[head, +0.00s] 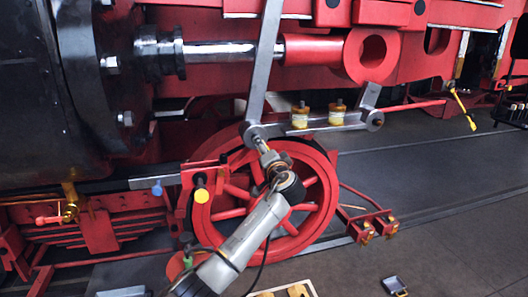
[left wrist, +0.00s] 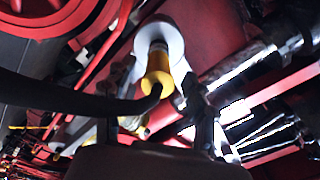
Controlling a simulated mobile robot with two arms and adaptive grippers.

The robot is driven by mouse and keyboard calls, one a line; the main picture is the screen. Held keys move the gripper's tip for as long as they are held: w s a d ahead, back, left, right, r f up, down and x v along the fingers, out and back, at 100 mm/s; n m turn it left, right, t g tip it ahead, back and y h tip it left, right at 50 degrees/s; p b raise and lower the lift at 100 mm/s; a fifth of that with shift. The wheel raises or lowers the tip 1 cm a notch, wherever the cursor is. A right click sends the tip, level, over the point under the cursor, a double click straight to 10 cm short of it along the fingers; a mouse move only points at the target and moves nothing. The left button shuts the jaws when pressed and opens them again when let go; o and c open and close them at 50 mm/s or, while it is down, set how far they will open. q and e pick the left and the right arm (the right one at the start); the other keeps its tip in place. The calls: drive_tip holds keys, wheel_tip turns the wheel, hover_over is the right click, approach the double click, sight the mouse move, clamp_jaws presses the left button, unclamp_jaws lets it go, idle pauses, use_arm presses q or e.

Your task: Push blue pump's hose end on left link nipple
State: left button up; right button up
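My left arm comes up from the bottom of the head view; its gripper (head: 272,160) is below the left end of the silver link (head: 345,121). In the left wrist view the two dark fingers of my left gripper (left wrist: 163,98) stand apart on either side of a yellow cylindrical part (left wrist: 158,72) with a pale disc behind it. A black hose-like length (left wrist: 70,97) runs in from the left to this part. I cannot tell contact. A blue knob (head: 157,188) and a yellow knob (head: 201,195) show left of the wheel. The nipple is not clearly visible. My right gripper is out of view.
Two amber cups with pale labels, a left one (head: 300,116) and a right one (head: 337,112), stand on the link. A red spoked wheel (head: 323,205) is behind my arm. A silver rod (head: 263,75) rises above the link. Grey floor at the right is mostly clear.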

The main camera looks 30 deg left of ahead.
use_arm(q)
drive_tip(key=shift+f, duration=0.1)
